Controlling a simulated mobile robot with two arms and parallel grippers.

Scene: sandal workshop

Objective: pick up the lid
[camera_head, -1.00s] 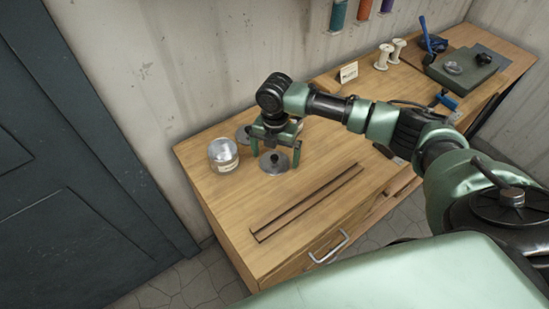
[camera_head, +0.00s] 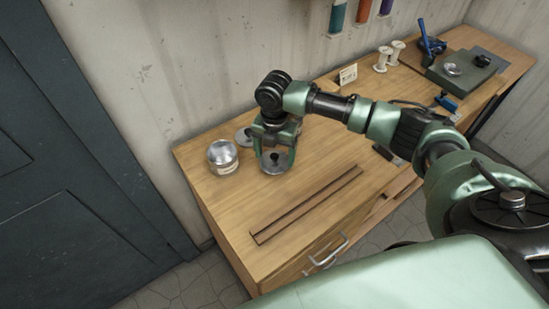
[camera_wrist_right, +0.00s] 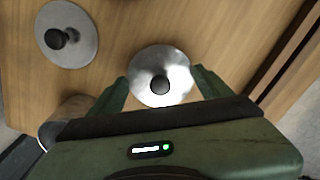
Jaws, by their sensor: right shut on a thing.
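A round grey metal lid (camera_head: 273,167) with a dark knob is near the left end of the wooden bench. It also shows in the right wrist view (camera_wrist_right: 160,68). My right gripper (camera_head: 275,165) points down and is shut on this lid, with a finger at either side of its disc. I cannot tell whether the lid is clear of the bench top. A second similar lid (camera_head: 243,136) lies just behind, partly hidden by my gripper; it shows in the wrist view (camera_wrist_right: 75,55). My left gripper is not in view.
A long dark-edged strip outline (camera_head: 306,205) lies on the bench (camera_head: 220,190) in front. A small card (camera_head: 348,75), white spools (camera_head: 383,57) and a green block (camera_head: 460,75) are farther right.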

